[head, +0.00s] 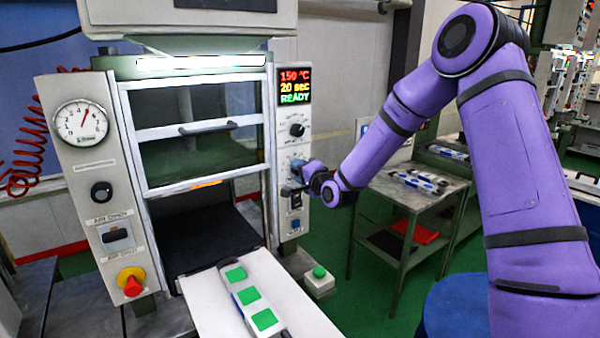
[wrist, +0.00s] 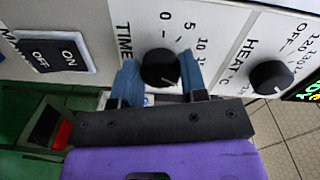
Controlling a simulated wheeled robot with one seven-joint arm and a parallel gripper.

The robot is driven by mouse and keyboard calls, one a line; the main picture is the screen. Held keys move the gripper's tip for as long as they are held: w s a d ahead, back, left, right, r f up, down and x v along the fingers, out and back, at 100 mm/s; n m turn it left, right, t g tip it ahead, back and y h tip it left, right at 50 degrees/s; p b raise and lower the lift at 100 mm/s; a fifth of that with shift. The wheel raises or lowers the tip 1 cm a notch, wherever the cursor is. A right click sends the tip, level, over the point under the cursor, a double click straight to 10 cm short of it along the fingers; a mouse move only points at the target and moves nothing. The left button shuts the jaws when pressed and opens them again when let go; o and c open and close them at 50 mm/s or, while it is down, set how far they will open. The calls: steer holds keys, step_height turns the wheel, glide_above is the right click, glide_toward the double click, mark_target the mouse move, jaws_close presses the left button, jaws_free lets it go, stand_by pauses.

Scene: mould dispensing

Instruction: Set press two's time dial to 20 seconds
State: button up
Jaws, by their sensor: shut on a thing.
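The right finger covers part of the scale, so the dial's exact setting is hard to read. In the head view my gripper (head: 298,181) is at the panel's right column and hides the dial. The press display (head: 294,86) shows a red temperature line, 20 sec in yellow and READY in green.
The heat dial (wrist: 271,77) sits beside the time dial, and an ON/OFF switch (wrist: 55,55) lies on the other side. A white board (head: 215,300) with a green-topped mould strip (head: 247,297) stands before the press. A side table (head: 415,190) is to the right.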

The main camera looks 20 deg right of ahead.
steer(key=o, duration=0.9)
steer(key=shift+s, duration=0.1)
steer(key=v, duration=1)
steer(key=shift+s+d, duration=0.15)
steer(key=shift+s, duration=0.15)
